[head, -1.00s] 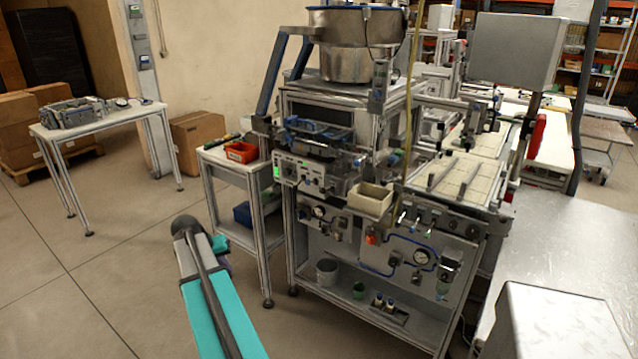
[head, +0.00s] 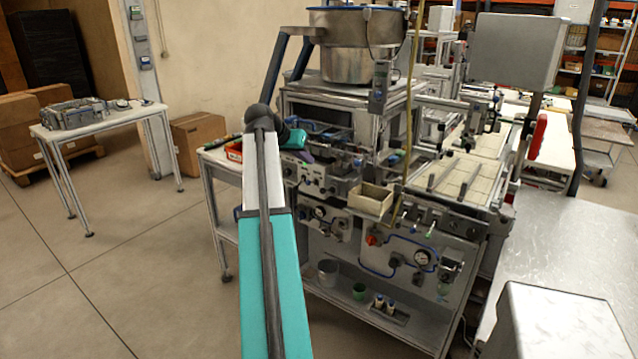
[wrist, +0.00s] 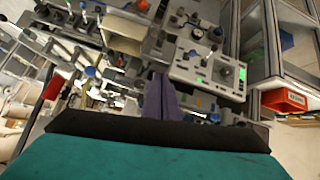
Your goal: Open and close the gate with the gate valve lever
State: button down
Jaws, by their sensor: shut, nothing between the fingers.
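The machine's control panel (head: 325,182) has knobs, a gauge and small switches; its left part is hidden behind my arm. In the wrist view the panel (wrist: 203,72) lies just beyond the fingers, with a green light. My gripper (wrist: 160,78) is shut and empty, its purple-grey fingers pointing at the machine front beside the panel. In the head view the gripper (head: 299,156) is mostly hidden behind my wrist. Several small levers (head: 416,224) with coloured handles stick out of the lower front panel. I cannot tell which part is the gate valve lever. Contact is not visible.
A beige open box (head: 371,199) juts from the machine front, right of my arm. A red bin (wrist: 284,100) sits on the side table. A metal bowl feeder (head: 357,45) stands on top. Open floor lies left; a metal table (head: 570,250) stands right.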

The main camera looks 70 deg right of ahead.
jog(key=shift+s+r, duration=0.15)
jog(key=shift+d, duration=0.15)
jog(key=p, duration=0.2)
send_over(327, 190)
jog(key=w, duration=0.2)
notch_tip(327, 190, down, 7)
jog(key=shift+s+a+f+p, duration=0.1)
jog(key=shift+a+f+p, duration=0.3)
jog(key=shift+a+f, duration=0.35)
jog(key=shift+a+f+p, duration=0.4)
jog(key=shift+a+f, duration=0.1)
jog(key=shift+f, duration=0.45)
